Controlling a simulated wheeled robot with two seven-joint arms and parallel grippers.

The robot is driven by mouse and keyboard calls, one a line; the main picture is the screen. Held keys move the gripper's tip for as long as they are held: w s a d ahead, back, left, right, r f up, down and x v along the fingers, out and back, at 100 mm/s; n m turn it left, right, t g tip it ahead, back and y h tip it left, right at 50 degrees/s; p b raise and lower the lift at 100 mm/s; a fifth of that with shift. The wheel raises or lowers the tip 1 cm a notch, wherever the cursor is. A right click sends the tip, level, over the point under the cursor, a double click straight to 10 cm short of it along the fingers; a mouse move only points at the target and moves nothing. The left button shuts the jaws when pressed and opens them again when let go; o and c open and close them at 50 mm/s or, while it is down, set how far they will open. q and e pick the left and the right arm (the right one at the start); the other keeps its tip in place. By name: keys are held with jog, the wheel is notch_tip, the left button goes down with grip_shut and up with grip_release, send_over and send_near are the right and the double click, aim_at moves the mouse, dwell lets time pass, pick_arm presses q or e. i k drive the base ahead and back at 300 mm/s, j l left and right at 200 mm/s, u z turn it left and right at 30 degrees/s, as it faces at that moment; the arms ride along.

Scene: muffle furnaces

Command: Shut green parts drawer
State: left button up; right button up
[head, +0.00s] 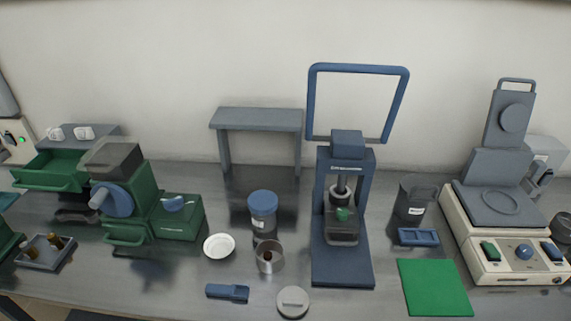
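A green drawer (62,174) stands pulled out of a low grey cabinet (95,133) at the back left of the bench in the head view. Its open top faces up, and its front with the handle points toward me and slightly left. Its right side is close to the green machine (147,212) with the blue wheel, which hides part of the cabinet. A smaller green tray-like part (127,232) sits low on the front of that machine. Neither of my grippers is in view.
A small tray (47,254) with brown-topped pieces and a dark object (77,215) lie before the drawer. A white dish (219,246), a blue-lidded jar (263,212) and a blue press (343,240) stand mid-bench. A cream balance-like device (512,243) stands right.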

aim_at(57, 169)
jog(key=u, duration=1.65)
